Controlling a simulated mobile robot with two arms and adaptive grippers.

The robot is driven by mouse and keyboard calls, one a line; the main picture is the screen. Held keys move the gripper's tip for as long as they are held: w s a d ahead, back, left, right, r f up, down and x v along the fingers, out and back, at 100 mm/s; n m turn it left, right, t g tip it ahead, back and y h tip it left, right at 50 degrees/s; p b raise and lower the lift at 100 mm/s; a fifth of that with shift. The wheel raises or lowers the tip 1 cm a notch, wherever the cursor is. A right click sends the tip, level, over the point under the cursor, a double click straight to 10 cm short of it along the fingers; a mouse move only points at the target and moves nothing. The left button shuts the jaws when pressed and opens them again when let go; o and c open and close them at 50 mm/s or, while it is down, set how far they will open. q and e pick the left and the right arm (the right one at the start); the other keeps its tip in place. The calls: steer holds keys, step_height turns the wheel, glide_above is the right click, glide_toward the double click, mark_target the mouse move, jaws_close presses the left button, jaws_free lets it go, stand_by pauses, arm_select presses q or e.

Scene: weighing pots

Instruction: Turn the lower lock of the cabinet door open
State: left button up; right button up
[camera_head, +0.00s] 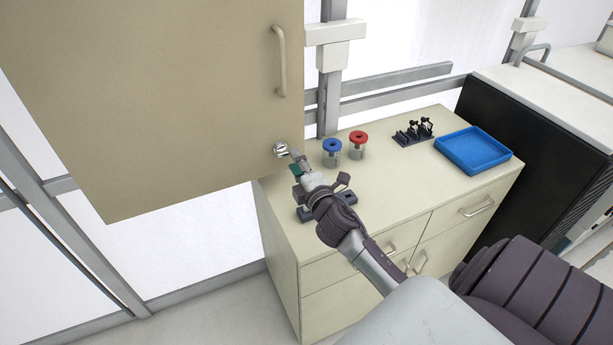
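The beige cabinet door (170,90) hangs at the upper left and looks closed, with a long handle (281,62) near its right edge. The lower lock (280,148) is a small silvery knob near the door's lower right corner. My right gripper (297,158) reaches up from the lower right, with its tip right beside the lock. I cannot tell whether it touches the lock or whether its fingers are open or shut. The lock's exact angle is too small to read. My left gripper is not in view.
A beige drawer unit (440,170) stands below and to the right. On its top are a blue-lidded jar (332,146), a red-lidded jar (358,138), a small black rack (412,135) and a blue tray (510,153).

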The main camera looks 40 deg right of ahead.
steer(key=v, duration=0.8)
